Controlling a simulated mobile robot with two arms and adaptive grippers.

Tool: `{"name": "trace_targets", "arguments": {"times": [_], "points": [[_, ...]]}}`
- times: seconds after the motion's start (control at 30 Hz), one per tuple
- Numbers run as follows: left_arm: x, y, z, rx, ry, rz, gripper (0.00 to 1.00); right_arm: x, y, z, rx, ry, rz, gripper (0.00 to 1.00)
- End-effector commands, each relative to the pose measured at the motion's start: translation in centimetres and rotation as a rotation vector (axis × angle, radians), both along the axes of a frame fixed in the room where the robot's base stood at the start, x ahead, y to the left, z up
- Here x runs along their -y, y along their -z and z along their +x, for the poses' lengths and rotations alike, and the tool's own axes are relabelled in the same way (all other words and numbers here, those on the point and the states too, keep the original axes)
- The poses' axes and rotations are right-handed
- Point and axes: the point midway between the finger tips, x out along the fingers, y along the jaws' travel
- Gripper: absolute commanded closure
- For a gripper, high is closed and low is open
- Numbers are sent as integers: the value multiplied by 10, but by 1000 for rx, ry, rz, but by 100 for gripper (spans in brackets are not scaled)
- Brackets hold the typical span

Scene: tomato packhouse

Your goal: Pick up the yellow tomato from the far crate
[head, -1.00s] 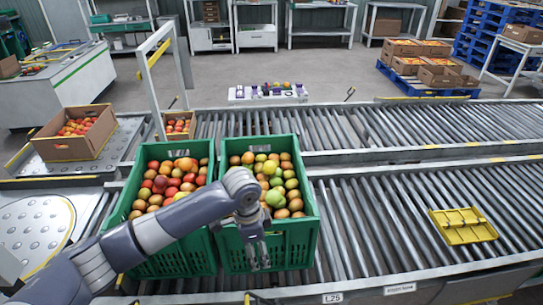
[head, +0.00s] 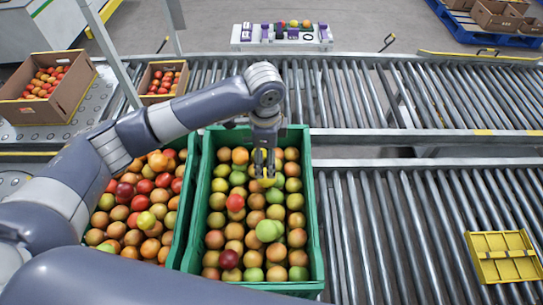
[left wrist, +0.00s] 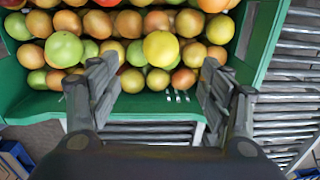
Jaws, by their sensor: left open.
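A bright yellow tomato (left wrist: 161,48) lies on top of the fruit in the right-hand green crate (head: 316,235). In the left wrist view it sits between and just beyond my fingertips. In the head view a yellow fruit (head: 268,181) shows partly behind the fingers. My left gripper (head: 264,168) points down over the far part of this crate. It is open and empty, and its spread fingers also show in the left wrist view (left wrist: 156,78). I cannot tell the exact gap to the tomato. My right gripper is not in view.
Another green crate (head: 182,225) of tomatoes stands close on the left, partly covered by my arm. A green tomato (left wrist: 64,49) lies left of the yellow one. A yellow tray (head: 503,257) lies on the rollers at right. Bare rollers (head: 400,220) lie between.

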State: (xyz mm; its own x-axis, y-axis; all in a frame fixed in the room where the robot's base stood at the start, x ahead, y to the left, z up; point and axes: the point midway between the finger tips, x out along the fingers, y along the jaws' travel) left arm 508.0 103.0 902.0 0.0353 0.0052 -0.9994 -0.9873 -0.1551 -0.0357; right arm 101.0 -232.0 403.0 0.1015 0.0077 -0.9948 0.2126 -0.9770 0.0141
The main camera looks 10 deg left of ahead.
Motion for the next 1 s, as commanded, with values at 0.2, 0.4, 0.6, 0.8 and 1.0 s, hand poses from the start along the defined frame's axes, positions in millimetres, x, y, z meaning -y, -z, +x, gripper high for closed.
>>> {"name": "trace_targets", "arguments": {"times": [0.2,0.4,0.6,0.8,1.0], "points": [[-1,29,-1,-5,1,3,28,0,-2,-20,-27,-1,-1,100],[-1,52,1,-2,2,2,28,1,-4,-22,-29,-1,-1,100],[-2,70,2,-4,0,3,28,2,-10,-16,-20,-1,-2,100],[-3,99,4,-2,1,2,28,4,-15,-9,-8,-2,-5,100],[-3,107,5,0,2,1,28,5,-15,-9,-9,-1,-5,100]]}}
